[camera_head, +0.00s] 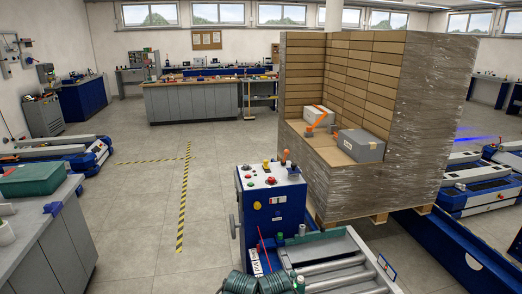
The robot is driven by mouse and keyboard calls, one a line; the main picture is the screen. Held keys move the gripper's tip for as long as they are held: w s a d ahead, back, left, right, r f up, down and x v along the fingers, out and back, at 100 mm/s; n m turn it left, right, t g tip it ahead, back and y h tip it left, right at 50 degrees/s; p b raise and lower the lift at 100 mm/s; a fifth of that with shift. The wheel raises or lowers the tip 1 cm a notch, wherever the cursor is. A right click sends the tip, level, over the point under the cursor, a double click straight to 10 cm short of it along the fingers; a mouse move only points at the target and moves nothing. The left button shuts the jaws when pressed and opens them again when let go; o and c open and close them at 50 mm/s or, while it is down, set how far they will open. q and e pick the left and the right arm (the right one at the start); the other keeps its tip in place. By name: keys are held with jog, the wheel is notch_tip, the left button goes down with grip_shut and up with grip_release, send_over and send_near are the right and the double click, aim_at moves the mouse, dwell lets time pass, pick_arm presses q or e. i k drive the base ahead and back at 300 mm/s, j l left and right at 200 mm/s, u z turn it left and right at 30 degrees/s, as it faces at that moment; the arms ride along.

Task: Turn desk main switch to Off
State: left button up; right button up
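A blue control desk (270,218) with a light sloped top panel (270,174) stands just right of centre in the lower part of the head view. The panel carries several small knobs and buttons, including a red one (271,180), a yellow one (266,164) and an orange-topped lever (285,156). Neither of my grippers is in view.
A roller conveyor (335,262) and dark green coils (255,283) lie in front of the desk. A tall wrapped pallet of boxes (395,110) stands behind it. A grey cabinet (40,240) is at left. Open floor with yellow-black tape (184,195) lies between.

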aim_at(272, 179)
jog(key=i+z, duration=0.1)
jog(key=i+j, duration=0.25)
jog(key=j, duration=0.25)
jog(key=i+j+z, duration=0.15)
jog(key=i+j, duration=0.8)
jog(key=i+l, duration=0.1)
jog(key=i, duration=0.25)
jog(key=i+l+z, duration=0.1)
jog(key=i, duration=0.3)
jog(key=i+l, duration=0.35)
jog(key=l, duration=0.2)
